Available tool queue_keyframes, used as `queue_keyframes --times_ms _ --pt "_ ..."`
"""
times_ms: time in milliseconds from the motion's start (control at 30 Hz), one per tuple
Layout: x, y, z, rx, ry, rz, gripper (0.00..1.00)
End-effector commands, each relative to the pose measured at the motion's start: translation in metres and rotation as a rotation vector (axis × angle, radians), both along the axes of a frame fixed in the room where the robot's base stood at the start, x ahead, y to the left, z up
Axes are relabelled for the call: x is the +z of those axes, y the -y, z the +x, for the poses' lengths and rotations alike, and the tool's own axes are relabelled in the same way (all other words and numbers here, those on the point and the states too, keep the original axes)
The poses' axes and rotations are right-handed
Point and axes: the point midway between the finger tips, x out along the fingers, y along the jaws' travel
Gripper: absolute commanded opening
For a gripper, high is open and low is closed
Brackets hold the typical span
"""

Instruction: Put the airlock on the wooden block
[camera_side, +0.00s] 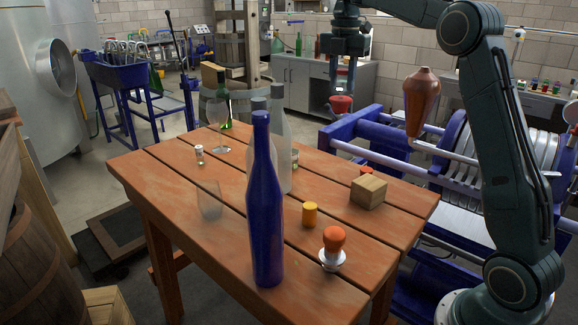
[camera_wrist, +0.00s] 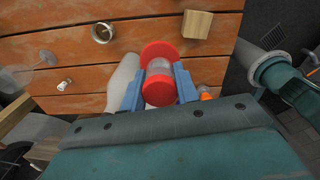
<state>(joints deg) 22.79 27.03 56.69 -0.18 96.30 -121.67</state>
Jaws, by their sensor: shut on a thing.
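The airlock (camera_wrist: 158,69), a clear body with red ends, is between the blue fingers of my gripper (camera_wrist: 158,90) in the wrist view. In the side view its red end (camera_side: 341,104) shows below my gripper (camera_side: 342,92), which is shut on it and raised above the table level. The wooden block (camera_side: 368,192) is a pale cube on the right part of the table. It also shows in the wrist view (camera_wrist: 196,24), beyond the airlock and to its right. The block's visible top is bare, and the airlock is apart from it.
On the table (camera_side: 160,180) stand a blue bottle (camera_side: 265,210), a pale bottle (camera_side: 281,150), a clear tumbler (camera_side: 209,200), a wine glass (camera_side: 217,112), a yellow-orange cylinder (camera_side: 309,214) and an orange-topped stopper (camera_side: 333,247). A small red item (camera_side: 366,170) is just behind the block.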

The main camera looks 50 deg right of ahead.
Motion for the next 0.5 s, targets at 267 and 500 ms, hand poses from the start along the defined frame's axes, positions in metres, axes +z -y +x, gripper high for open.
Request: queue_keyframes --times_ms 267,500 --pt "0.024 0.007 -0.061 -0.091 0.002 -0.001 0.08" --pt "0.032 0.006 -0.096 -0.143 0.001 -0.001 0.08"
